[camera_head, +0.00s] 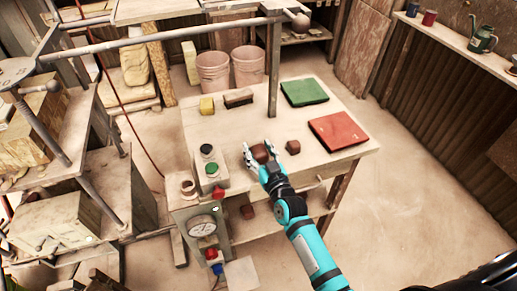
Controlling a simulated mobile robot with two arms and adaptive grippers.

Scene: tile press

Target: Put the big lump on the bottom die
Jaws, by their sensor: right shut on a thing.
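My right gripper (260,156) reaches in from the bottom right on its teal arm. It is shut on a brown lump (260,153), the bigger of the two lumps, over the front part of the pale worktable. I cannot tell how far the lump is above the tabletop. A smaller brown lump (293,147) lies on the table just to the right of the gripper. I cannot make out the bottom die in this view. My left gripper is not in view.
A green slab (304,92) and a red slab (338,131) lie at the table's right. A yellow block (207,106) and a brush (239,98) lie at the back left. A button box (211,176) stands left of the gripper. A metal bar (160,37) crosses above.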

